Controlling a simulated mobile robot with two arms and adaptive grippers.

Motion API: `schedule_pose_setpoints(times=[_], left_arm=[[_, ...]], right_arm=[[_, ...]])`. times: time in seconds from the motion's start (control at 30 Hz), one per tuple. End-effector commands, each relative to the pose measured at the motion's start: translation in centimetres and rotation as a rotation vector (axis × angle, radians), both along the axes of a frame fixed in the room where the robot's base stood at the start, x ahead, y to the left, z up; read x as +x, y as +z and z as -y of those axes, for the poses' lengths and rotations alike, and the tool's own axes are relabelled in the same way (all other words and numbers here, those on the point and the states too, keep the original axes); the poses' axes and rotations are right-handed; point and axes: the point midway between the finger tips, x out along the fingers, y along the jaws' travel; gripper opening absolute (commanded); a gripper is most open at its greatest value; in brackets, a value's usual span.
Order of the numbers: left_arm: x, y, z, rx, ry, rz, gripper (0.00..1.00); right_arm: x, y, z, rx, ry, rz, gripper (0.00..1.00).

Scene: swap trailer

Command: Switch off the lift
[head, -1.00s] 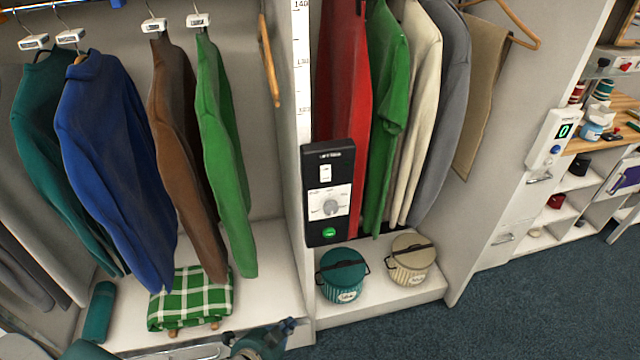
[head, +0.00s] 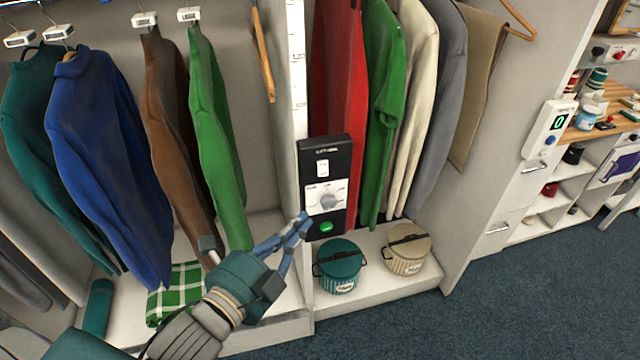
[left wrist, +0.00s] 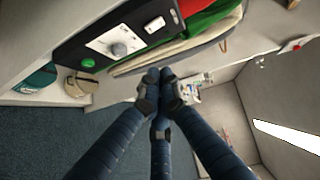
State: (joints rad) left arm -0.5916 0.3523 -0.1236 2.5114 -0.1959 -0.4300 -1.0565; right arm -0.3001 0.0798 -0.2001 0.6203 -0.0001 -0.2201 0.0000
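The black lift control panel (head: 325,160) stands on the end of the partition in the middle of the head view. It carries a white rocker switch (head: 322,168) at the top, a grey dial (head: 328,199) on a white plate, and a lit green button (head: 326,227) at the bottom. My left gripper (head: 304,222) is just left of the panel's lower part, close to the green button; contact cannot be told. Its blue fingers look closed together and empty in the left wrist view (left wrist: 160,78), where the panel (left wrist: 125,30) lies above them. My right gripper is not in view.
Hanging clothes (head: 105,150) fill the left bay, with a green checked cloth (head: 172,298) below. Right of the panel hang more clothes above a teal pot (head: 340,270) and a beige pot (head: 407,255). A white box with a green display (head: 548,130) is at right.

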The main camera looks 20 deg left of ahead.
Motion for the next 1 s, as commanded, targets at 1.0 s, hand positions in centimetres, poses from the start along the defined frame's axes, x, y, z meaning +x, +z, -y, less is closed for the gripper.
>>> schedule_pose_setpoints(times=[1.0], left_arm=[[12.5, -1.6, 0.1, -0.001, 0.000, -0.002, 0.00]], right_arm=[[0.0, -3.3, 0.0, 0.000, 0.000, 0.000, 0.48]])
